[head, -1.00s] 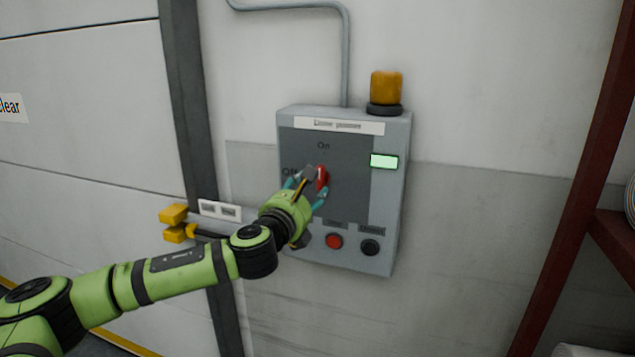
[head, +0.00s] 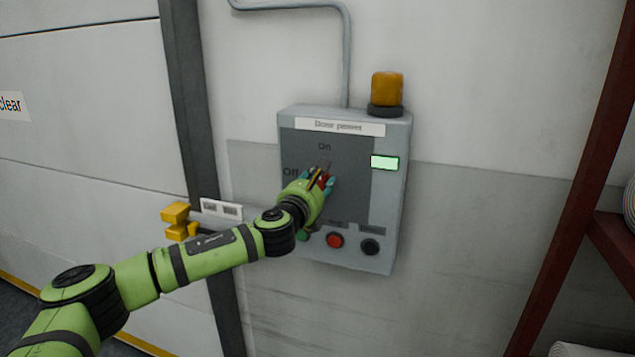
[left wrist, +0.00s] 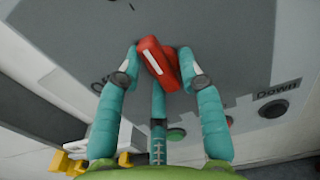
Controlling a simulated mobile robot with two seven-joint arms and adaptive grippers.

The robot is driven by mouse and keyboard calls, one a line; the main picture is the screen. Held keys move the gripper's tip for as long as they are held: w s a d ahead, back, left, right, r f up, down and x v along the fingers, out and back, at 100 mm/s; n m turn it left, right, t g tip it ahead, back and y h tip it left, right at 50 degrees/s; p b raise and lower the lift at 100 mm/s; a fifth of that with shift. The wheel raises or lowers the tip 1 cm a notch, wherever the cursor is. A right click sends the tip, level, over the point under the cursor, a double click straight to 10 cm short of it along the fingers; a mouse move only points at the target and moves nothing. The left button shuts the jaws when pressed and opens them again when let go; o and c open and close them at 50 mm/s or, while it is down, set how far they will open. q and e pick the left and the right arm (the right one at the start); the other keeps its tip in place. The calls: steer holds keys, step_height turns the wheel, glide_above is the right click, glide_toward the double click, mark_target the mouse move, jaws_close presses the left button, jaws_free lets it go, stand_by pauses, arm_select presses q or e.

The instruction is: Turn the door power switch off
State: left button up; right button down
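The door power switch is a red rotary handle with a white mark (left wrist: 158,62) on the grey control box (head: 392,195). In the left wrist view its white mark slants up and left, and the "Off" label (left wrist: 101,85) is left of it, partly hidden. In the head view "On" (head: 325,146) is above the handle and "Off" (head: 291,171) is to its left. My left gripper (head: 319,179) is at the handle; its teal fingers (left wrist: 160,60) close in on both sides and appear to touch it. My right gripper is not in view.
A lit green display (head: 384,163), a red button (head: 335,240) and a black button (head: 370,247) are on the box. An orange beacon (head: 387,88) stands on top. Yellow blocks (head: 176,222) stick out at left. A dark red rack post (head: 575,190) rises at right.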

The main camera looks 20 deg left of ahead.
arm_select(q)
steer(key=shift+a+n, duration=0.15)
steer(key=shift+n, duration=0.25)
steer(key=shift+f+n+p, duration=0.15)
steer(key=shift+f+n, duration=0.05)
steer(key=shift+n, duration=2.65)
steer(key=shift+f+n+p, duration=0.1)
steer(key=shift+f+n, duration=0.1)
steer(key=shift+n, duration=2.7)
steer(key=shift+f+n+p, duration=0.15)
steer(key=shift+f+n, duration=0.05)
steer(key=shift+n, duration=2.65)
steer(key=shift+d, duration=0.25)
steer(key=o, duration=1)
steer(key=shift+c, duration=0.2)
steer(key=shift+r, duration=0.15)
